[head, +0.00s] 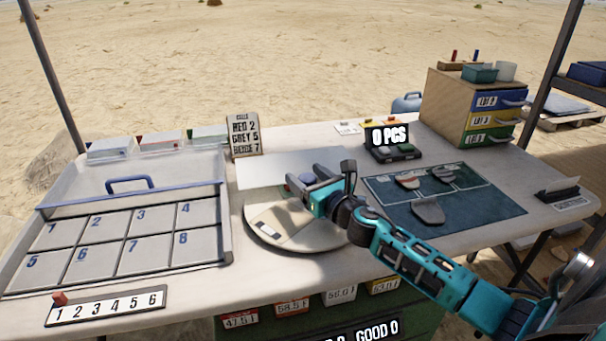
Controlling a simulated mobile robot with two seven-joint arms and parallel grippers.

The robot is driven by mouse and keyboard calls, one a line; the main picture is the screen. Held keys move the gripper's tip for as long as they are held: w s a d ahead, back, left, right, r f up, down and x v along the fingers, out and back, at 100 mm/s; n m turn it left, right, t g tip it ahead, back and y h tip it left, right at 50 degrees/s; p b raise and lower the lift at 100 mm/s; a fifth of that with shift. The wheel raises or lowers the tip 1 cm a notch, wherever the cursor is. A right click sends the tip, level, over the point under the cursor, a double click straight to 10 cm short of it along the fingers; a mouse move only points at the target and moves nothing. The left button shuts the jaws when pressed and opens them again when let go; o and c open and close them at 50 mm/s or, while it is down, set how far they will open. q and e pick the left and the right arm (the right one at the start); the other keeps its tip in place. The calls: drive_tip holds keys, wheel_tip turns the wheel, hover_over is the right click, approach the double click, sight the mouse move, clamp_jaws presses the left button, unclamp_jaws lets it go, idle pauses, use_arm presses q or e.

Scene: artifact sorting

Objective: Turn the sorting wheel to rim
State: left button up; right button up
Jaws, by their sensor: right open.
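The sorting wheel (280,238) is a round, pale disc lying flat on the table in the middle of the head view. Light and darker sectors and a small white label show on it. My right gripper (305,198) is over the wheel's back right part, with its jaws open. It hides part of the wheel, and I cannot tell whether it touches it. A small blue round piece shows just behind the jaws. My left gripper is out of view.
A tray with numbered cells (122,272) stands left of the wheel. A dark blue mat (470,205) with several grey and reddish sherds lies to the right. A cell sign (243,135) stands upright at the back.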

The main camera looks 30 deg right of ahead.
drive_tip(key=shift+w, duration=1)
drive_tip(key=shift+c, duration=0.4)
clamp_jaws()
